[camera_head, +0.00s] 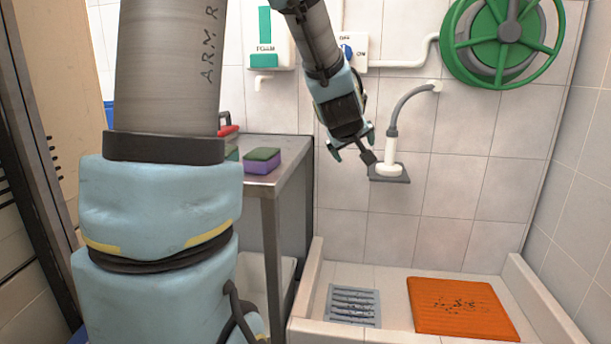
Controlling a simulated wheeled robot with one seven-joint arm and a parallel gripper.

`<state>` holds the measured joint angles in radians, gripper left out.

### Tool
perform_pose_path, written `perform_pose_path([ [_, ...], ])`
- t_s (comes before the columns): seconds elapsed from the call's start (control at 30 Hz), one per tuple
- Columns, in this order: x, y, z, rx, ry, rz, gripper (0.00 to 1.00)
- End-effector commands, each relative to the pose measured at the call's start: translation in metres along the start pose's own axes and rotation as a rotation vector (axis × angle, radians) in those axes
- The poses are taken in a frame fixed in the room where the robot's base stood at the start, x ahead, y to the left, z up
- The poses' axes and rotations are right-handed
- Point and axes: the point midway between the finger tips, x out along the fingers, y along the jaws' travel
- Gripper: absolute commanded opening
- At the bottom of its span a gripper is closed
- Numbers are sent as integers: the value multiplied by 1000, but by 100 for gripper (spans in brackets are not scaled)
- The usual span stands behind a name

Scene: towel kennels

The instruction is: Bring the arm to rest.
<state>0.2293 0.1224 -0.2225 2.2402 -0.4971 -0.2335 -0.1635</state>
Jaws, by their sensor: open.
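My arm fills the left of the head view, with its far part reaching down from the top middle. My gripper (352,150) is in the air in front of the tiled wall, to the right of the metal table. Its fingers point down and stand apart, with nothing seen between them. A white spray handle on a grey hose (391,150) hangs on the wall just right of the gripper. I cannot tell whether the right finger touches the dark holder plate (400,178) there.
A metal table (290,172) carries a purple and green sponge (262,160). A low-walled basin holds a drain grate (353,305) and an orange mat (460,308). A green hose reel (502,40), a foam dispenser (282,40) and a switch (349,51) are on the wall.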

Motion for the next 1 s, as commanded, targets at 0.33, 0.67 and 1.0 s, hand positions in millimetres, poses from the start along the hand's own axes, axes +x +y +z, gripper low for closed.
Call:
perform_pose_path([
  [0.33, -73, -173, 111, 284, -515, -272, 96],
  [0.67, -148, -228, 143, 366, -777, -378, 96],
  [1.0, -190, -190, 89, 364, -773, -376, 96],
])
